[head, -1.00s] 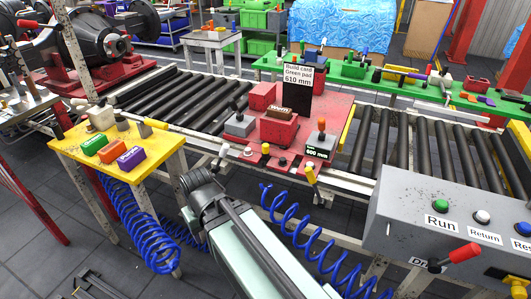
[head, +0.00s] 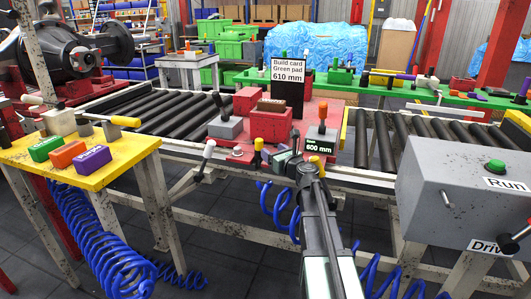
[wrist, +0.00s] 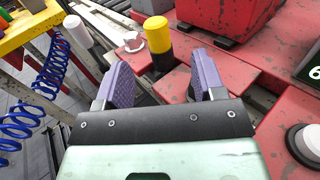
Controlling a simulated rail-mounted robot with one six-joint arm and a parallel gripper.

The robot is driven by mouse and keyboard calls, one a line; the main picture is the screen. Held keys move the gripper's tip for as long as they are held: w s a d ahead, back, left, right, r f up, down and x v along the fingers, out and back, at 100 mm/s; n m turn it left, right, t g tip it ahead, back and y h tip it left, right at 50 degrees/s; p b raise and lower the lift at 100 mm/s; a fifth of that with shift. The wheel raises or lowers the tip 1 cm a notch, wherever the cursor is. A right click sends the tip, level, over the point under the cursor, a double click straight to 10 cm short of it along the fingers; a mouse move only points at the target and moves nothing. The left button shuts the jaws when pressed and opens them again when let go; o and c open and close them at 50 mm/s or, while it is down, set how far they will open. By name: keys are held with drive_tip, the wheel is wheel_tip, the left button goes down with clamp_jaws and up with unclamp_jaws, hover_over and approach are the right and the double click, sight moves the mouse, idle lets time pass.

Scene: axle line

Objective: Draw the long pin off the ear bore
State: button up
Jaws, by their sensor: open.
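A pin with a yellow top and black lower part (wrist: 157,40) stands upright at the front edge of the red fixture plate (wrist: 262,85). It also shows in the head view (head: 258,146). I cannot tell its length or see its bore. A second pin with a white handle (wrist: 76,31) leans to its left, also seen in the head view (head: 208,149). My gripper (wrist: 163,76) is open and empty, its purple jaws apart. The yellow-topped pin appears beyond the gap between the jaws, apparently not touched. In the head view my gripper (head: 284,158) is at the plate's front edge.
A red block (head: 270,125) and a build card (head: 288,78) stand on the plate, with a "600 mm" display (head: 320,146) at its right. A yellow table (head: 110,170) is left, a grey control box (head: 450,190) right. Blue hoses hang below.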

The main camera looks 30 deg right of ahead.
sight(257, 140)
drive_tip(key=w, duration=0.3)
drive_tip(key=w+a, duration=0.1)
drive_tip(key=w, duration=0.6)
drive_tip(key=shift+w+a+r, duration=0.1)
drive_tip(key=shift+w+a, duration=0.25)
drive_tip(key=shift+w, duration=0.05)
drive_tip(key=shift+s, duration=0.1)
drive_tip(key=c, duration=1.1)
drive_tip(key=shift+r, duration=0.1)
wheel_tip(257, 140, up, 20)
drive_tip(key=p, duration=2)
